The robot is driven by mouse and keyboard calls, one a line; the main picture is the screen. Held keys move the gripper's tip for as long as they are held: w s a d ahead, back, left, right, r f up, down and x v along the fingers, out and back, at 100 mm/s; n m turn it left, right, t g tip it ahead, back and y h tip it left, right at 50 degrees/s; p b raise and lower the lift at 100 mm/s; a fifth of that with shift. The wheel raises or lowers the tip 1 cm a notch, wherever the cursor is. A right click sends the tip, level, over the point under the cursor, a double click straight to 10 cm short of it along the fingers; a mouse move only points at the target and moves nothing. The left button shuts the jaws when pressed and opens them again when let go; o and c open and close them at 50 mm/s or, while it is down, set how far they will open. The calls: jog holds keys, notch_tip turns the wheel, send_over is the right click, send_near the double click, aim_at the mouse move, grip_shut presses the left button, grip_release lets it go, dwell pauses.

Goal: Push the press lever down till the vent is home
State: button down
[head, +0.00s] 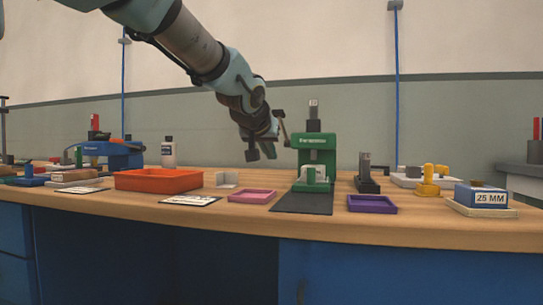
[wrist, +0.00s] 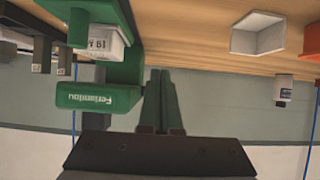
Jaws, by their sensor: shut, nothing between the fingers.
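The green press (head: 316,147) stands upright on a dark mat at the bench's middle right. A grey post (head: 313,118) with a small label rises from its top. A thin lever-like bar with a knob (head: 281,115) shows at its upper left, close to my wrist; I cannot tell whether they touch. My gripper (head: 262,157) is shut and empty, in the air left of the press head. In the wrist view its dark green fingers (wrist: 160,100) are together beside the press's lettered green head (wrist: 98,97). A white lettered block (wrist: 108,42) sits within the press there. The vent is not clearly identifiable.
A pink tray (head: 252,196), a white angled piece (head: 227,179) and an orange tray (head: 158,181) lie left of the press. A purple tray (head: 372,204) and a dark upright fixture (head: 366,178) stand right. Space above the bench left of the press is open.

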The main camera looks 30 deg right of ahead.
jog(key=s+a, duration=0.5)
jog(key=s, duration=0.1)
jog(key=shift+a+r, duration=0.35)
jog(key=shift+a, duration=0.05)
jog(key=shift+s, duration=0.15)
